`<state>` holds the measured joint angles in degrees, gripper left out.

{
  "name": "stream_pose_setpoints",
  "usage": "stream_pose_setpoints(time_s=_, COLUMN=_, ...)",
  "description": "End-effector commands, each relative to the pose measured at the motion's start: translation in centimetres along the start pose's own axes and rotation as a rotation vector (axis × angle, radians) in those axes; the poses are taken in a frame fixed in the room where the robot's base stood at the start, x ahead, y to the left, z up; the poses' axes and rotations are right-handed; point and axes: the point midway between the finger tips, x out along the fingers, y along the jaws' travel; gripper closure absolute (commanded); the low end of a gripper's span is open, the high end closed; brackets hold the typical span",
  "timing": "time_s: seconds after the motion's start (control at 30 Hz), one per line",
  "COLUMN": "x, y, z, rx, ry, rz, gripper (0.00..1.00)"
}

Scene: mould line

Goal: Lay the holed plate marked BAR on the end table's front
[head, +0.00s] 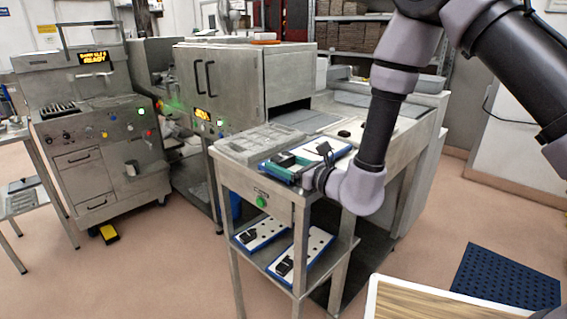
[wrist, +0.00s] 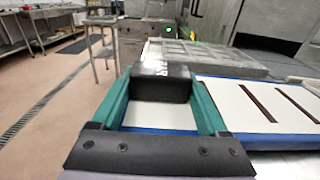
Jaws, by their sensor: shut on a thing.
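My gripper (head: 288,168) has teal fingers and is at the top of the steel end table (head: 228,172), near its front. In the wrist view the fingers (wrist: 160,98) are shut on a black block (wrist: 160,84) with pale lettering that I cannot read surely. The block belongs to a white plate with a blue edge (wrist: 255,108). This plate shows long dark slots to the right of the fingers. In the head view the plate (head: 338,149) lies at or just above the table top; I cannot tell if it touches. My arm hides part of it.
A grey compartmented tray (head: 258,143) lies to the left on the table top. Two white plates with dark holes and black blocks, one left (head: 262,232) and one right (head: 308,248), lie on the lower shelf. A steel oven-like machine (head: 240,85) stands behind.

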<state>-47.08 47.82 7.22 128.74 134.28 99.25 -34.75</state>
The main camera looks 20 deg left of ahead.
Motion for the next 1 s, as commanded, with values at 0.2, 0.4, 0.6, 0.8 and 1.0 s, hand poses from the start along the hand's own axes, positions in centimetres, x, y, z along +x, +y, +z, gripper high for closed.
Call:
stream_pose_setpoints(time_s=0.2, x=-0.1, y=0.1, z=-1.2, rx=-0.001, ry=0.015, rz=0.002, gripper=1.00)
stream_pose_setpoints(time_s=0.4, x=-0.2, y=0.1, z=-1.8, rx=-0.003, ry=0.020, rz=0.004, gripper=1.00)
stream_pose_setpoints(time_s=0.6, x=-0.3, y=0.1, z=-2.1, rx=-0.003, ry=0.022, rz=0.003, gripper=1.00)
stream_pose_setpoints(time_s=0.8, x=-0.3, y=0.1, z=-2.1, rx=-0.003, ry=0.023, rz=0.002, gripper=1.00)
stream_pose_setpoints(time_s=1.0, x=-0.3, y=0.1, z=-2.2, rx=-0.003, ry=0.023, rz=0.002, gripper=0.00)
